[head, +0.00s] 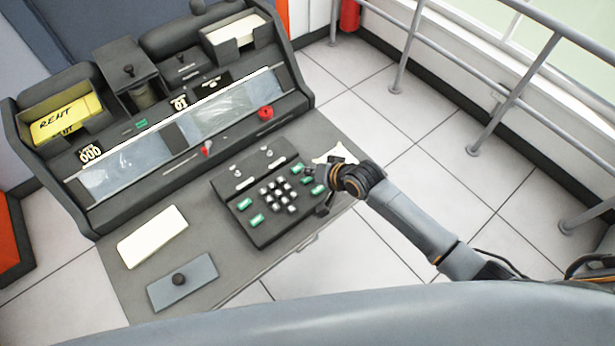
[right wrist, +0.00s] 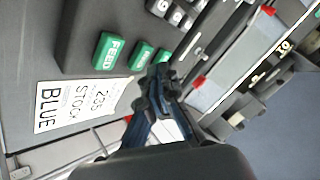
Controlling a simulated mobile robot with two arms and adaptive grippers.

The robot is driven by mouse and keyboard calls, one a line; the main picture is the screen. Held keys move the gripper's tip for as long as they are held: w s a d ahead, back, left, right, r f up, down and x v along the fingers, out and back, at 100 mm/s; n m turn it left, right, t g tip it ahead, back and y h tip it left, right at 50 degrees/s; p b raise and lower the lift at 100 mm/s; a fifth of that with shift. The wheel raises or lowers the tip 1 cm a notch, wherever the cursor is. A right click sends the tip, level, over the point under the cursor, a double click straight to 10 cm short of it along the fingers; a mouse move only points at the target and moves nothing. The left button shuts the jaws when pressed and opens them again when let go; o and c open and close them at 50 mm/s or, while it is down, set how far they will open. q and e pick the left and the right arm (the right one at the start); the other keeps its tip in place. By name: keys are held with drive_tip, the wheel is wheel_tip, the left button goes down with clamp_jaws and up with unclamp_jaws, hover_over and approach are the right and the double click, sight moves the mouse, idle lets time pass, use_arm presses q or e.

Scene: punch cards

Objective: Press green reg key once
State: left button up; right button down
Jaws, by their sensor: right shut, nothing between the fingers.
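The dark key panel (head: 262,230) lies on the desk in the head view, with white number keys between green keys. On its right side are three green keys: a lower one (head: 318,189), a middle one (head: 306,180) and an upper one (head: 297,168). In the right wrist view one green key reads FEED (right wrist: 109,51). The green key beside it (right wrist: 142,55) has lettering too small to read surely, and a third green key (right wrist: 163,57) is partly hidden. My right gripper (right wrist: 160,78) is shut and empty, close by these keys; contact cannot be told. My left gripper is out of view.
Two more green keys (head: 244,204) sit at the panel's left. A white card marked STOCK BLUE (right wrist: 70,107) lies beside the panel. The large card machine (head: 150,155) stands behind, with a red knob (head: 265,112). A pale card stack (head: 152,237) and grey block (head: 182,283) lie left.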

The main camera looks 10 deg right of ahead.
sight(310, 180)
idle(0.3)
drive_tip(key=shift+f, duration=0.4)
drive_tip(key=shift+f+b, duration=0.3)
drive_tip(key=shift+f, duration=0.15)
idle(0.5)
idle(0.4)
drive_tip(key=shift+r+p, duration=0.9)
drive_tip(key=shift+p, duration=0.15)
wheel_tip(310, 180, up, 5)
drive_tip(key=p, duration=0.5)
